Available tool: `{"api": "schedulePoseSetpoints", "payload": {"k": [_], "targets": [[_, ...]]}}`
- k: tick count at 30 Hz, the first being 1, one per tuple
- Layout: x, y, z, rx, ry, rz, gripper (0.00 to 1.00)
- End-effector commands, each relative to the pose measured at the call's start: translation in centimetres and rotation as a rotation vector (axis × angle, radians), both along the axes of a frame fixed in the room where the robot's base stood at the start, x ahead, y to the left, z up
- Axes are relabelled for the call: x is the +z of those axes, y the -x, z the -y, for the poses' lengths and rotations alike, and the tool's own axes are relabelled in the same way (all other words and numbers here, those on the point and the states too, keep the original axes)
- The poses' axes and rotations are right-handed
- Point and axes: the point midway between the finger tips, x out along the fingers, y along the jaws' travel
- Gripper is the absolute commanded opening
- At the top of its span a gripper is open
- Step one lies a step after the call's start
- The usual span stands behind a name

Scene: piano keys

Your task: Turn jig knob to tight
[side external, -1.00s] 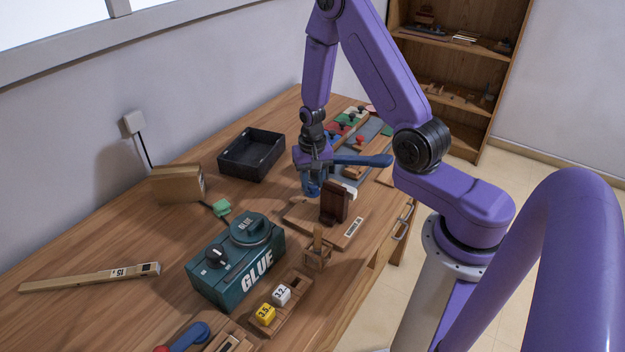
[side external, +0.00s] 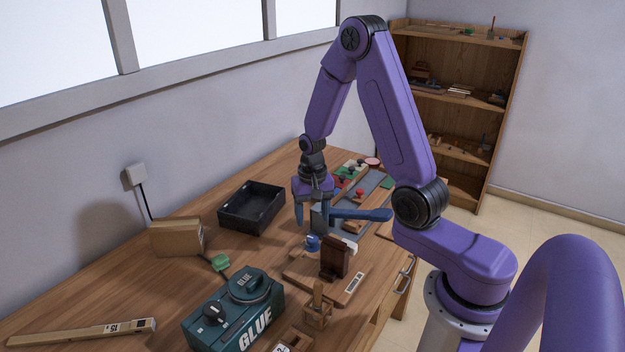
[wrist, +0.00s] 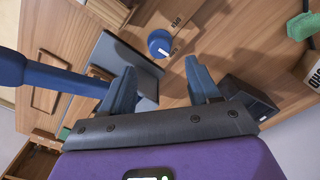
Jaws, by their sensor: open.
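The jig knob (side external: 312,243) is a round blue knob with a white mark, standing on a wooden board (side external: 298,268) beside a dark brown upright block (side external: 335,257). In the wrist view the knob (wrist: 159,42) lies beyond and between my fingertips, its white mark pointing to the lower right.
A long blue handle (side external: 362,214) stretches right, close beside my gripper. A black tray (side external: 252,208), a cardboard box (side external: 177,238) and a teal glue box (side external: 240,312) stand to the left. Several coloured pieces lie behind.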

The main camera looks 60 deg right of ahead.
Motion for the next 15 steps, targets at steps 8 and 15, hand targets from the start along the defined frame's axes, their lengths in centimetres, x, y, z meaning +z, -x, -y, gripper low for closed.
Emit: {"api": "schedulePoseSetpoints", "payload": {"k": [8, 15], "targets": [[4.8, -0.1, 0.0, -0.001, 0.002, 0.007, 0.61], [8.7, -0.1, 0.1, -0.001, 0.002, 0.007, 0.61]]}}
